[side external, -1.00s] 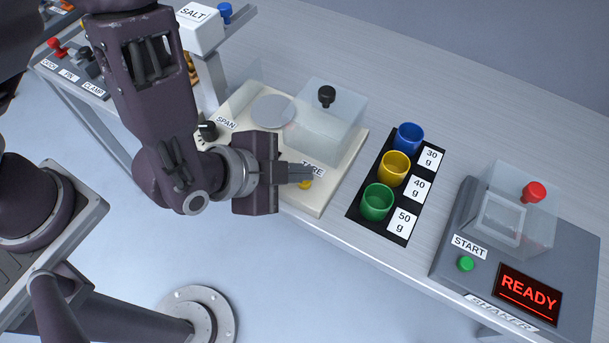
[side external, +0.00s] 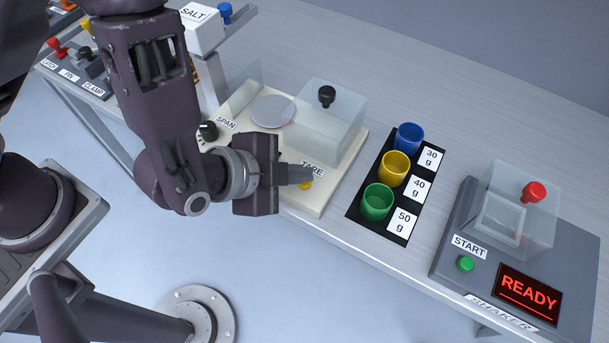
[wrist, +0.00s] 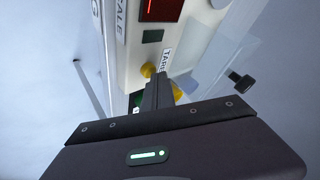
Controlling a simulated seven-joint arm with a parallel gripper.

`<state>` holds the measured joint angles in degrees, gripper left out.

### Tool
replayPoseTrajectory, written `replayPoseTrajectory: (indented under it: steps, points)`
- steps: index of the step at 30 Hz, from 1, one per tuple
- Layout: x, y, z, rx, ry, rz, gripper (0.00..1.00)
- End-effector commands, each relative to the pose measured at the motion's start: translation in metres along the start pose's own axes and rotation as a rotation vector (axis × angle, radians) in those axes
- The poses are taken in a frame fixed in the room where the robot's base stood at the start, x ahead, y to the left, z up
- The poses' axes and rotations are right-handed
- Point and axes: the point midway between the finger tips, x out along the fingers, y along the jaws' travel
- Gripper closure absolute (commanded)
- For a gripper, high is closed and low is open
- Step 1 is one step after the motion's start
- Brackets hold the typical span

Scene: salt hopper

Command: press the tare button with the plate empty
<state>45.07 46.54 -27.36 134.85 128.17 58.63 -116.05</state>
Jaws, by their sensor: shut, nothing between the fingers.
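My gripper (side external: 307,176) is shut and empty. Its fingertips are at the yellow tare button (side external: 305,186) on the cream scale (side external: 313,206), covering part of it. In the wrist view the yellow button (wrist: 147,70) shows just beside the fingertips (wrist: 157,77). I cannot tell whether they touch it or whether it is pressed. The TARE label (side external: 312,169) is just above the fingers in the side view. The round grey plate (side external: 270,111) is empty. A clear cover (side external: 335,125) with a black knob stands on the scale to its right.
Blue (side external: 409,138), yellow (side external: 394,168) and green (side external: 377,202) cups stand in a black rack right of the scale. The shaker (side external: 450,240) reads READY at far right. A black span knob (side external: 208,131) is near my wrist. The salt hopper (side external: 200,28) is behind.

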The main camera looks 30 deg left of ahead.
Motion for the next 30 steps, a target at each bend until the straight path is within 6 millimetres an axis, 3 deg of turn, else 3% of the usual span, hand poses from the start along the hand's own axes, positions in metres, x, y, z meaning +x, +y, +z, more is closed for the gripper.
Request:
replayPoseTrajectory:
  steps: [17,30]
  points:
    - [-0.012,-0.009,-0.009,0.0,0.001,-0.001,1.0]
    - [-0.042,-0.031,-0.031,-0.002,0.002,-0.002,1.0]
